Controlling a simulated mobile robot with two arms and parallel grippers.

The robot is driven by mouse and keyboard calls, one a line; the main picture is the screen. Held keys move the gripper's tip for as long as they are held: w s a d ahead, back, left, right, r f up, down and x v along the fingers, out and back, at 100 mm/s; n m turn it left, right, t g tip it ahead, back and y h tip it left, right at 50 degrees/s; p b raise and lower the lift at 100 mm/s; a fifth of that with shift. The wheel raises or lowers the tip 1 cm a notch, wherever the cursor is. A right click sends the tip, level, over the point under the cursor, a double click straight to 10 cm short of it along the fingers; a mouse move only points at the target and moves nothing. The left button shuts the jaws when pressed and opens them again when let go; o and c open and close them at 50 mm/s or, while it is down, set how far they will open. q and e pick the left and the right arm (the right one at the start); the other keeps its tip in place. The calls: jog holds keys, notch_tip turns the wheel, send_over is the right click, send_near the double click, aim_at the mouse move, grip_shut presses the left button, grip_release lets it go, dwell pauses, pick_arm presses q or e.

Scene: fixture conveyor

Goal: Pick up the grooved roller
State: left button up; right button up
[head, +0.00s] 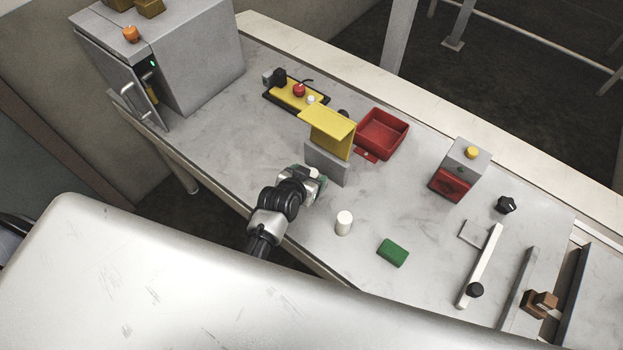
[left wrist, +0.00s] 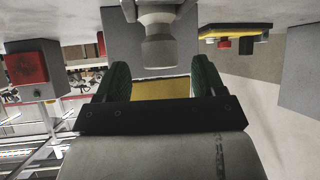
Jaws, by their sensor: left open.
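The grooved roller (left wrist: 158,38) shows in the left wrist view as a pale grey cylinder with a narrower neck. Its near end lies between the tips of my left gripper (left wrist: 162,75), with a gap on each side. In the head view only a small white part of the roller (head: 314,174) shows at my left gripper (head: 316,183), which hides the rest. The left gripper is open, its green-padded fingers apart. My right gripper is in neither view.
A grey block with a yellow top (head: 330,123) stands just behind the gripper. A white cylinder (head: 344,223) and green block (head: 393,252) stand to the right. Behind are a red tray (head: 383,133) and yellow panel (head: 291,94). A grey box with a red front (head: 465,158) stands further right.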

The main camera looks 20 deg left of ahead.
pick_arm(q)
jog(key=shift+x, duration=1.4)
jog(key=c, duration=1)
jog(key=shift+c, duration=0.2)
jog(key=shift+r, duration=0.15)
notch_tip(320, 180, up, 10)
jog(key=shift+f, duration=0.1)
